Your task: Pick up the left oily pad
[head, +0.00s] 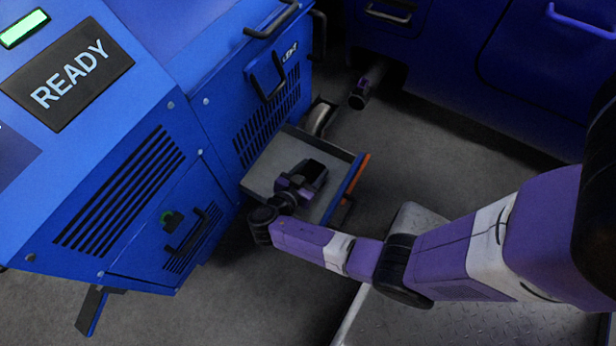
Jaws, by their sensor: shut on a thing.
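My arm reaches in from the right, and my gripper (308,182) is over a shallow grey tray (263,170) that sticks out from the blue machine. The gripper is shut on a small dark thing at its tip, which I take for the left oily pad. The gripper hides most of it, so its shape and oiliness cannot be made out. I cannot tell whether it touches the tray floor. No second pad can be made out in the tray.
The blue machine (150,110) with a lit READY panel (68,76) fills the left. The tray has an orange-and-blue front edge (352,180). Blue cabinets (520,70) stand at the back right. Open grey floor (430,150) lies between. A metal tread plate (450,322) is at the bottom.

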